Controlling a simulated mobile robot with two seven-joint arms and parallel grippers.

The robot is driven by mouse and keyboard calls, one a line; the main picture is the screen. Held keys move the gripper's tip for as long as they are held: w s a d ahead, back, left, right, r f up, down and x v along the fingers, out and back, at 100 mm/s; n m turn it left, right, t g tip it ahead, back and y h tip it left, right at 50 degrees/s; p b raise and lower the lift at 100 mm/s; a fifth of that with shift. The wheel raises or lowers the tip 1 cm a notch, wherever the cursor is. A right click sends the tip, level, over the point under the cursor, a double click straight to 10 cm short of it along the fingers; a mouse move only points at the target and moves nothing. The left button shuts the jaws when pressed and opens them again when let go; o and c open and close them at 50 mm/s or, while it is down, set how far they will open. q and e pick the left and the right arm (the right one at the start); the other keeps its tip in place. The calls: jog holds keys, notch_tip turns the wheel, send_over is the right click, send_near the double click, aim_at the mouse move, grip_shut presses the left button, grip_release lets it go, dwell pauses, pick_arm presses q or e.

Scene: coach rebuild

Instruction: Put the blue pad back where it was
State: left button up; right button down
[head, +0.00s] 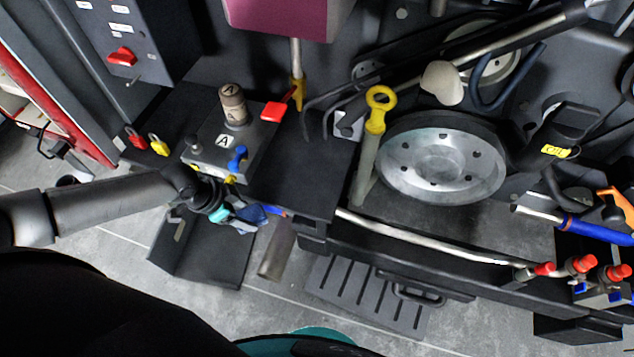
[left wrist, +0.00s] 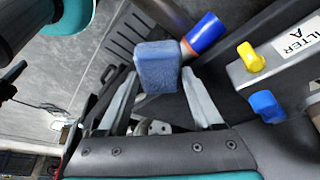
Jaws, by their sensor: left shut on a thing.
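The blue pad (head: 252,214) is in my left gripper (head: 236,213), low in front of the dark bench at left of centre in the head view. In the left wrist view the blue pad (left wrist: 156,68) sits between the two grey fingertips of the left gripper (left wrist: 160,85), which is shut on it. A blue cylinder with a red-orange band (left wrist: 205,35) is right beside the pad in that view; I cannot tell whether they touch. My right gripper is in neither view.
A grey block marked A (head: 222,142), with a blue knob (head: 238,158) and a yellow one, stands on the bench behind the gripper. A black open tray (head: 212,262) lies below it. A slatted black mat (head: 365,292) lies on the floor at right.

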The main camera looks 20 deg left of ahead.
pick_arm(q)
jog(key=w+d+b, duration=0.1)
jog(key=w+d, duration=0.8)
jog(key=shift+w+d, duration=0.15)
jog(key=shift+d, duration=0.25)
jog(key=w+d, duration=0.3)
jog(key=shift+s+f+b, duration=0.1)
jog(key=shift+f+b, duration=0.2)
jog(key=shift+f, duration=0.1)
jog(key=o, duration=1.2)
jog(key=shift+r, duration=0.25)
jog(key=s+a+p, duration=0.1)
jog(key=s+a, duration=0.7)
jog(key=a, duration=0.1)
jog(key=shift+s+r+p, duration=0.25)
jog(key=shift+r+p, duration=0.05)
jog(key=shift+r, duration=0.1)
